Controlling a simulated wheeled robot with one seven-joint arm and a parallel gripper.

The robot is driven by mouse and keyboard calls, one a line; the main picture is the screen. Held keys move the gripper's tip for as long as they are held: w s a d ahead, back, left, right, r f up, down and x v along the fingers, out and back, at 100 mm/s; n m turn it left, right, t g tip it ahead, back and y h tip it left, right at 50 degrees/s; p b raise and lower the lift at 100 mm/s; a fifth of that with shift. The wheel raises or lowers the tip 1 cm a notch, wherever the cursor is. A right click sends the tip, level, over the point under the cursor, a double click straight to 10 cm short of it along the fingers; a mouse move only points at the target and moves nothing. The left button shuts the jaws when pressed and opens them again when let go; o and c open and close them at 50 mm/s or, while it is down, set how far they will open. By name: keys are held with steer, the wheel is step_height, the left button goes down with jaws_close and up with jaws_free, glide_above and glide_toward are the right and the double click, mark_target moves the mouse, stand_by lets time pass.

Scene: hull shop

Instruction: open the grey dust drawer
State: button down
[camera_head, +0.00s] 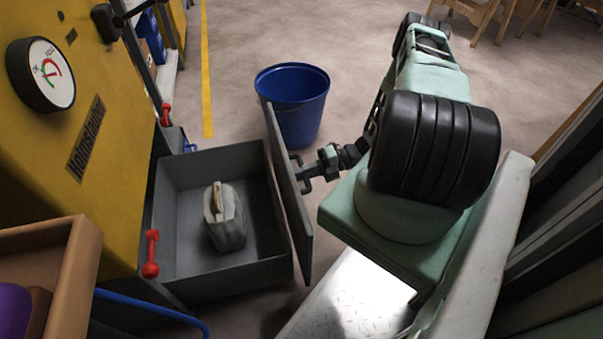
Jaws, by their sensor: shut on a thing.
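The grey dust drawer (190,270) stands pulled out from the yellow machine (100,130), with its inside in plain view. Its tall grey front panel (287,195) faces right, toward my arm. A dark handle (303,172) sits on the outer side of the panel. My gripper (306,170) is at the handle and shut on it; the fingertips are small and partly dark against it.
A blue bucket (294,98) stands on the floor just behind the front panel. A brown box (60,240) is at lower left, with a blue hose (150,305) beside it. Red knobs (150,254) flank the drawer. Open floor lies beyond the bucket.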

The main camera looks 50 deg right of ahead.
steer(key=c, duration=1.4)
jaws_free()
steer(key=shift+c, duration=0.2)
steer(key=shift+d, duration=0.1)
steer(key=p+v, duration=0.3)
steer(key=v, duration=1.4)
steer(key=shift+s+d, duration=0.1)
steer(key=shift+d, duration=0.05)
